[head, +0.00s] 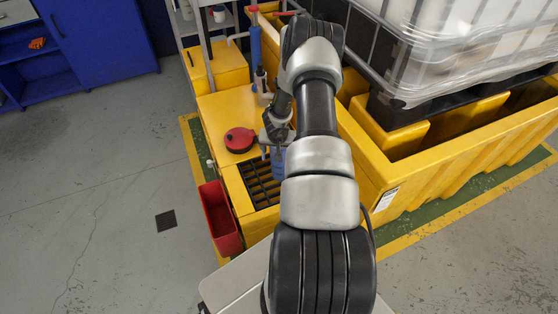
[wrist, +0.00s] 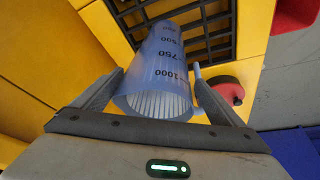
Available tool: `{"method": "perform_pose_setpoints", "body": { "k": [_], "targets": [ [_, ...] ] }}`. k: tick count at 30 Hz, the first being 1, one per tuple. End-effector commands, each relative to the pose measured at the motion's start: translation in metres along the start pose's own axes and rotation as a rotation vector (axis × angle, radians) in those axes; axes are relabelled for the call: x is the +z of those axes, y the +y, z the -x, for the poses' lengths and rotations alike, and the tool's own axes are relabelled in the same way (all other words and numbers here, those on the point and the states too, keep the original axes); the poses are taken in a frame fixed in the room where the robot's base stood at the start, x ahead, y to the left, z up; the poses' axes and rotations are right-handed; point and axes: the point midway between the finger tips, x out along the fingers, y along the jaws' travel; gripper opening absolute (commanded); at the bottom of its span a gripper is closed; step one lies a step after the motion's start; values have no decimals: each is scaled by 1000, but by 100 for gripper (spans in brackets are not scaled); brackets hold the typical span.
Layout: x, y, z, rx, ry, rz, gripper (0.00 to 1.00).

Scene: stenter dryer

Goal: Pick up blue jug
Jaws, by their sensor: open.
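The blue jug (wrist: 160,65) is translucent, with dark volume marks on its side. In the wrist view its open rim faces my camera, and its far end is over or on the dark grate. My gripper (wrist: 158,80) is open, with one finger on each side of the jug; I cannot tell whether either finger touches it. In the head view only a small part of the jug (head: 278,160) shows beside my arm. My gripper (head: 268,138) is partly hidden there by my own arm.
The grate (head: 259,187) is set in a yellow station (head: 221,108). A red round object (head: 239,140) lies on its top. A red bin (head: 220,218) hangs at the left side. A large wrapped tank (head: 450,45) stands right. Floor at left is clear.

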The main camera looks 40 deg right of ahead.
Motion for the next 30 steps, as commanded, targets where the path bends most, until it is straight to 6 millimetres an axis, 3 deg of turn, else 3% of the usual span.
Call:
{"method": "perform_pose_setpoints", "body": {
  "k": [3, 10, 25, 30],
  "targets": [
    [0, 0, -11, 1, 1, -1, 92],
    [-1, 0, -11, 0, 2, 1, 92],
    [0, 0, -11, 0, 1, 1, 10],
    [-2, 0, -10, 0, 3, 1, 8]
  ]
}}
